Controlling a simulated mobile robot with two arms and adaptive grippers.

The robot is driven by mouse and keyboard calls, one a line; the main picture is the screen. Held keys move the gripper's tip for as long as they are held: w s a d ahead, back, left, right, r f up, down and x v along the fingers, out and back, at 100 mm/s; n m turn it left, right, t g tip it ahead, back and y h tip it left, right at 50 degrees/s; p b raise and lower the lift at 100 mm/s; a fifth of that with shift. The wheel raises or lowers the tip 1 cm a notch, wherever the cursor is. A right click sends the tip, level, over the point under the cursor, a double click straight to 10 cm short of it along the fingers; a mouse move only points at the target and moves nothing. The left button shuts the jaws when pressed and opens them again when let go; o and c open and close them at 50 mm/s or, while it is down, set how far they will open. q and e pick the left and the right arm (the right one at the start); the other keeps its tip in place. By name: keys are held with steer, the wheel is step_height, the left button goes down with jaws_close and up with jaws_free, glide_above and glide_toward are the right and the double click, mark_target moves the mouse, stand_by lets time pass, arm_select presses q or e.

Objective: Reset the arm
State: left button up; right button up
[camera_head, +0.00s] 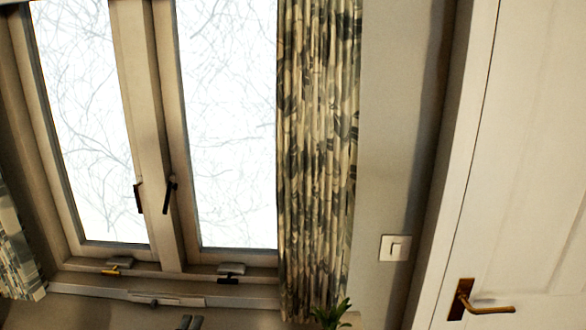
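Neither of my grippers can be made out in the head view, and no arm is clearly visible. The view is tilted and takes in a window, a curtain and a door. Two small dark shapes (190,322) are cut off by the bottom edge, left of the middle. I cannot tell what they are. No bed or laundry shows in this view.
A window (220,130) with dark handles fills the left. A patterned curtain (318,150) hangs beside it, with another at the far left. A light switch (395,248) is on the wall. A white door (540,150) has a brass handle (485,308). Green leaves (331,315) show below.

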arm_select(q)
steer(key=s+a+f+n+g+y, duration=0.35)
steer(key=s+f+n+g, duration=0.4)
steer(key=s+n, duration=0.3)
steer(key=s+d+f+n+g+h, duration=0.1)
steer(key=s+d+f+n+g, duration=0.1)
steer(key=s, duration=0.4)
steer(key=s+d+f+n+g+h, duration=0.1)
steer(key=s+n+g, duration=0.15)
steer(key=s, duration=0.45)
steer(key=s+d+f+n+g+h, duration=0.1)
steer(key=s+d+f+g, duration=0.1)
steer(key=s, duration=0.4)
step_height(320, 180, down, 29)
steer(key=g+b, duration=0.1)
steer(key=b, duration=0.4)
steer(key=s+a+f+g+b, duration=0.1)
steer(key=s+f+b, duration=0.1)
steer(key=s+f, duration=0.7)
steer(key=s+a+f+b, duration=0.2)
steer(key=s+f, duration=0.7)
steer(key=f, duration=0.5)
steer(key=shift+s+f+g+b, duration=0.2)
steer(key=shift+g+b, duration=0.2)
steer(key=shift+b, duration=0.1)
arm_select(e)
step_height(320, 180, down, 10)
steer(key=shift+w, duration=0.4)
